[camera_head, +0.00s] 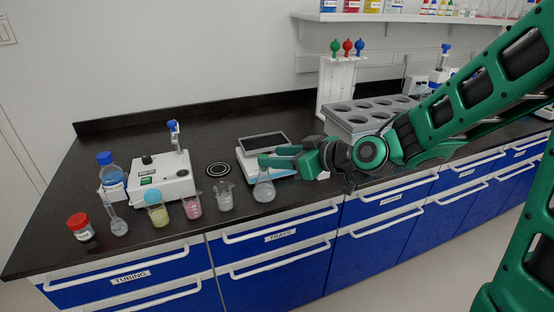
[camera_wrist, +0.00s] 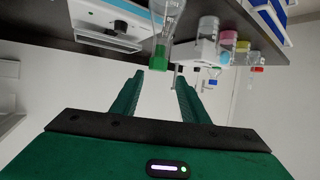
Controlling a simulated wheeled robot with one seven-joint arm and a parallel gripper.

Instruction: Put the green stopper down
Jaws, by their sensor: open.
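The green stopper (camera_wrist: 160,57) sits at the mouth of a clear conical flask (camera_head: 264,190). The flask stands on the dark bench near its front edge, and its glass also shows at the top of the wrist view (camera_wrist: 163,18). My gripper (camera_head: 275,157) is level with the flask's mouth, just to its right in the head view. In the wrist view its two green fingers (camera_wrist: 160,82) are apart with nothing between them, and the stopper is just beyond the fingertips. In the head view the stopper blends with the green fingers.
Several beakers (camera_head: 193,206) stand in a row left of the flask. A balance (camera_head: 246,165) is behind it, partly hidden by my gripper. A white stirrer (camera_head: 160,178) stands farther left. A grey tray with holes (camera_head: 342,118) and a pipette stand (camera_head: 323,88) are behind my arm.

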